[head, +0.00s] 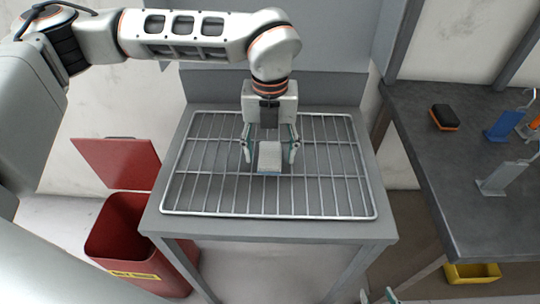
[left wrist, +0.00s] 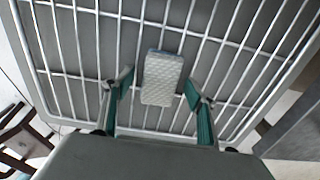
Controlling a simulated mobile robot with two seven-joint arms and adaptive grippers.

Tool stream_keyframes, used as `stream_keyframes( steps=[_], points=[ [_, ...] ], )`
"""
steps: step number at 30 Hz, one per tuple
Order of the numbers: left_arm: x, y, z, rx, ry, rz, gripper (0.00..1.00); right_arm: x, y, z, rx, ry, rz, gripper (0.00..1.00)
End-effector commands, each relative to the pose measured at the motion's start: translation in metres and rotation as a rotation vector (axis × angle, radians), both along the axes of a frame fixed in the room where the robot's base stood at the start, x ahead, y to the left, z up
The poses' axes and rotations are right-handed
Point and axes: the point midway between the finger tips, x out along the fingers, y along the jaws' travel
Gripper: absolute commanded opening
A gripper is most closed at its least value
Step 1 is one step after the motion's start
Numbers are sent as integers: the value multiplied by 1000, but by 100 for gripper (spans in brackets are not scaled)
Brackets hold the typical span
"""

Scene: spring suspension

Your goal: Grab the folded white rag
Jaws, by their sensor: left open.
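The folded white rag (head: 270,156) is a small pale block with a quilted surface and a bluish edge. It lies on the wire rack (head: 330,216) on the grey table. In the left wrist view the rag (left wrist: 162,78) sits between the finger tips. My left gripper (head: 270,146) points down at the rag with its fingers open, one on each side, with a gap to the rag on both sides. It also shows in the left wrist view (left wrist: 155,92). Only the tips of my right gripper (head: 379,297) show at the bottom edge.
A red bin (head: 122,225) with its lid up stands left of the grey table. A dark workbench (head: 445,180) on the right holds a black and orange item (head: 444,117) and blue and grey holders. A yellow bin (head: 472,273) is below it. The rack around the rag is clear.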

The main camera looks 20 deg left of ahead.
Motion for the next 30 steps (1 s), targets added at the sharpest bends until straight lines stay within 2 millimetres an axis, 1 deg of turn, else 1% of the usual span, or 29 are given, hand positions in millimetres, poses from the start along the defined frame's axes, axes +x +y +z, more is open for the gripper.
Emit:
stream_keyframes(
  steps=[1,2,3,6,8,9,16,20,23,26,29,30],
  points=[
    [0,0,0,0,0,0,57,0,0,0,0,-1,0,40],
    [0,0,0,0,0,0,52,0,0,0,0,-1,-1,40],
    [0,0,0,0,0,0,41,0,0,0,0,-1,-1,40],
    [0,0,0,0,0,0,19,0,0,1,0,-1,-1,40],
    [0,0,0,0,0,-1,19,0,0,1,0,-1,-1,40],
    [0,0,0,0,0,-1,16,1,0,1,0,-1,-1,40],
    [0,0,1,0,0,-1,16,1,0,1,0,-2,-1,40],
    [0,0,6,-1,-1,-1,16,1,0,1,0,-2,-1,40],
    [1,0,15,-1,-2,-1,16,1,0,2,1,-3,-1,40],
    [1,0,31,-1,-4,-1,16,1,0,3,2,-4,-1,40],
    [1,0,52,0,-6,0,16,2,0,4,3,-5,-1,40],
    [1,0,63,-1,-7,-1,16,2,0,5,3,-4,-1,40]
  ],
)
